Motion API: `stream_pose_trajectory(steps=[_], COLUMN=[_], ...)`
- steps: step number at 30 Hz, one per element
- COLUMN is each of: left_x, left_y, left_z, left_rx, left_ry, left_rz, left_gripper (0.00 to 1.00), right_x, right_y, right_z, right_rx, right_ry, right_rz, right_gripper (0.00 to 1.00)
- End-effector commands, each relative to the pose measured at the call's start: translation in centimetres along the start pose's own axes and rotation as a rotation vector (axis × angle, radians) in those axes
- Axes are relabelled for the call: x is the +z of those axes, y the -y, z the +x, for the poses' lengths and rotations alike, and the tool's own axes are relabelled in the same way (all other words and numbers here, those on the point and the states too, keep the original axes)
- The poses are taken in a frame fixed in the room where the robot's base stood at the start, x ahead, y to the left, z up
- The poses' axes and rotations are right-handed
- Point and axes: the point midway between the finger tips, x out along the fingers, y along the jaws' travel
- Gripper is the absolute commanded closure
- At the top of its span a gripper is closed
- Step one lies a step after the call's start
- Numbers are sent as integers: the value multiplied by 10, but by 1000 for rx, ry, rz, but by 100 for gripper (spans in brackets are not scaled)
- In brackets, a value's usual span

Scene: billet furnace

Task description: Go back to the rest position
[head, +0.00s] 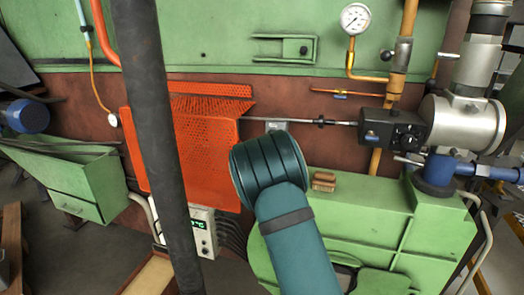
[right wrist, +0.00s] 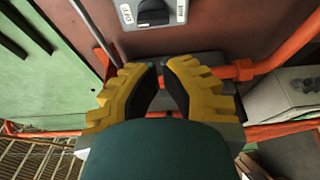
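My right gripper (right wrist: 161,68) shows in the right wrist view, with two yellow fingers and dark inner pads. The fingertips lean towards each other with a narrow gap between them. I see nothing held between them. A grey selector switch (right wrist: 153,12) on the dark red wall lies beyond the fingertips and apart from them. In the head view a teal arm of mine reaches up from the bottom middle, and no fingers show at its end. My left gripper is not in view.
A perforated orange guard (head: 185,150), a digital controller box (head: 200,235) and a green cabinet (head: 375,230) surround the arm. A pressure gauge (head: 355,18) and a grey valve body (head: 465,125) are at right. An orange pipe (right wrist: 245,72) runs close to the right gripper.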

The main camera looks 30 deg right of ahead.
Motion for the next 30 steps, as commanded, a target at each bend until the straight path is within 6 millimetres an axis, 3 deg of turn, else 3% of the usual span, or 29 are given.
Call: stream_pose_trajectory(steps=[8, 11, 14, 18, 23, 27, 30], left_x=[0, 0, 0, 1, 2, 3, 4], left_y=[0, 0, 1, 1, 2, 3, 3], left_z=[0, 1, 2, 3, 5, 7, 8], left_rx=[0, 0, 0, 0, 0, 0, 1], left_ry=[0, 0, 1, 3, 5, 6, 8], left_rz=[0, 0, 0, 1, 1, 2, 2], left_gripper=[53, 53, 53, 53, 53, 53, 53], right_x=[-1, -4, -12, -31, -59, -85, -103], right_y=[3, 25, 70, 154, 238, 296, 326], right_z=[-1, -7, -21, -63, -131, -205, -264], right_rx=[-7, -57, -160, -376, -638, -872, -1042], right_ry=[-1, -6, -13, -4, 47, 131, 215], right_rz=[7, 52, 155, 367, 612, 814, 946], right_gripper=[100, 100, 100, 100, 100, 100, 100])
